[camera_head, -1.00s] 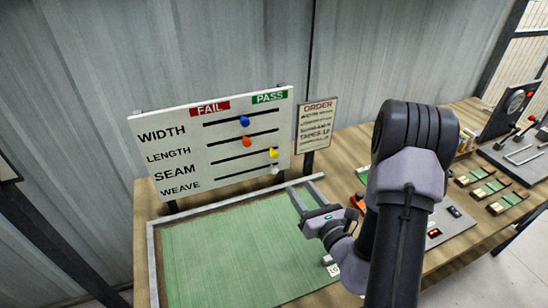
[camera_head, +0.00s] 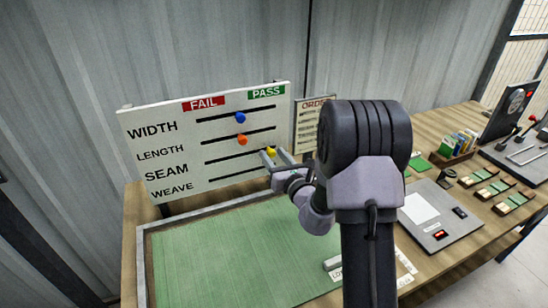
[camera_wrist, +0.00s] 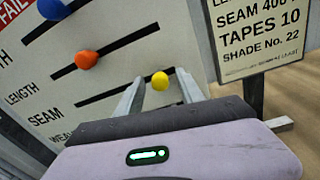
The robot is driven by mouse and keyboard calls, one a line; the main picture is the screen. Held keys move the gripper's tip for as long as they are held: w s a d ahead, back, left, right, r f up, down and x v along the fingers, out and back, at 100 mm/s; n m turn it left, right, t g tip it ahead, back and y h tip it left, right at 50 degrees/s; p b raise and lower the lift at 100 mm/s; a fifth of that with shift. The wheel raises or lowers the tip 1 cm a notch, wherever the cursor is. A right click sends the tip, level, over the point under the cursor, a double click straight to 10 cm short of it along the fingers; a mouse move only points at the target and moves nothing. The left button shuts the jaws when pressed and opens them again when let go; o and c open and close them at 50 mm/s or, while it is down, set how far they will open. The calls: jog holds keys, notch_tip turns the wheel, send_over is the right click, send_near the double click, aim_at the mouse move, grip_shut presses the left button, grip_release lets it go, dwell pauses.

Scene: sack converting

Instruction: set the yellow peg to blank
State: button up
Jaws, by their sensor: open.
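The yellow peg (camera_head: 271,152) sits at the right end of the SEAM slot on the white board (camera_head: 165,165), toward the green PASS side. It also shows in the wrist view (camera_wrist: 160,81). My gripper (camera_head: 272,155) is open, its two fingers pointing at the board on either side of the yellow peg. In the wrist view the peg's head appears between the fingers; I cannot tell whether they touch it. The blue peg (camera_head: 241,117) is around the middle of the WIDTH slot. The orange peg (camera_head: 242,140) is around the middle of the LENGTH slot.
The order sign (camera_head: 308,125) stands just right of the board, close to my gripper. A green mat (camera_head: 220,260) in a grey frame lies below the board. A grey panel (camera_head: 440,215) and a box of coloured cards (camera_head: 455,150) are to the right.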

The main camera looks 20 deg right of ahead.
grip_shut()
jog(key=shift+f, duration=0.1)
dwell(1.2)
